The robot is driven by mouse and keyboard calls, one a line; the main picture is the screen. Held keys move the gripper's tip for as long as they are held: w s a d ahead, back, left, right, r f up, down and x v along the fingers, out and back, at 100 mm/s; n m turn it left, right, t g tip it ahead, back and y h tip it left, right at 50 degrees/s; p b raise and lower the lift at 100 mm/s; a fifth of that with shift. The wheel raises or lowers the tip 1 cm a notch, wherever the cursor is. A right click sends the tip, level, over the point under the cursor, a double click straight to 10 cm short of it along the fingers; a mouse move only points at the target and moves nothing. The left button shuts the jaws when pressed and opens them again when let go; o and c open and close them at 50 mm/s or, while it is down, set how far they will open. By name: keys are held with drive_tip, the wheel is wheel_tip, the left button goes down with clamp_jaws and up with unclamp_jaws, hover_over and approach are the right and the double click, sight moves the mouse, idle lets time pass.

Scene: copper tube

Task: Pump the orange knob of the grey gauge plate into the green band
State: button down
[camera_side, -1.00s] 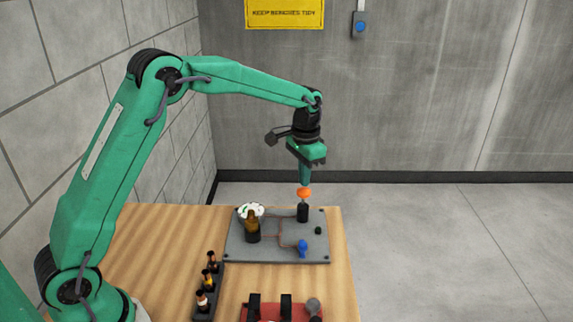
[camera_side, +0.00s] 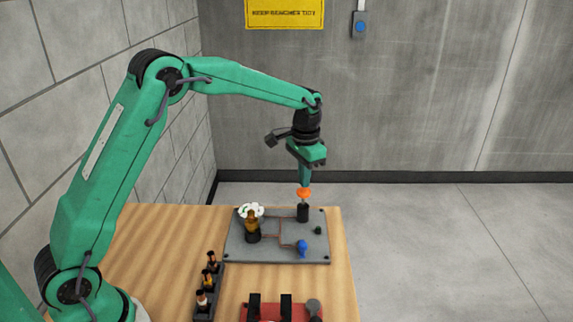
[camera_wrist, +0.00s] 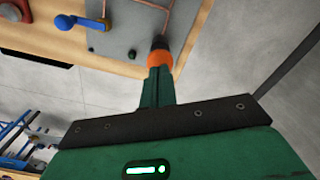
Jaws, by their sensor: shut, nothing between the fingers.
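The grey gauge plate (camera_side: 275,252) lies on the wooden bench, and part of it shows in the wrist view (camera_wrist: 120,45). The orange knob (camera_side: 304,192) sits atop a black cylinder (camera_side: 303,212) at the plate's back right. My gripper (camera_side: 304,184) points down with its shut fingertips at the top of the knob; they appear to touch it. In the wrist view my shut fingers (camera_wrist: 155,75) meet the orange knob (camera_wrist: 160,58). A white round gauge (camera_side: 250,210) stands at the plate's back left. Its face, needle and green band cannot be read from here.
An amber bottle-like part (camera_side: 252,222) stands before the gauge. A rack of small bottles (camera_side: 208,285) and a red fixture (camera_side: 270,312) are nearer the front.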

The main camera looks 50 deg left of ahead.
sight(304, 190)
drive_tip(key=shift+f, duration=0.3)
drive_tip(key=shift+f, duration=1.45)
drive_tip(key=shift+r, duration=3.6)
wheel_tip(304, 190, up, 3)
drive_tip(key=shift+r, duration=0.1)
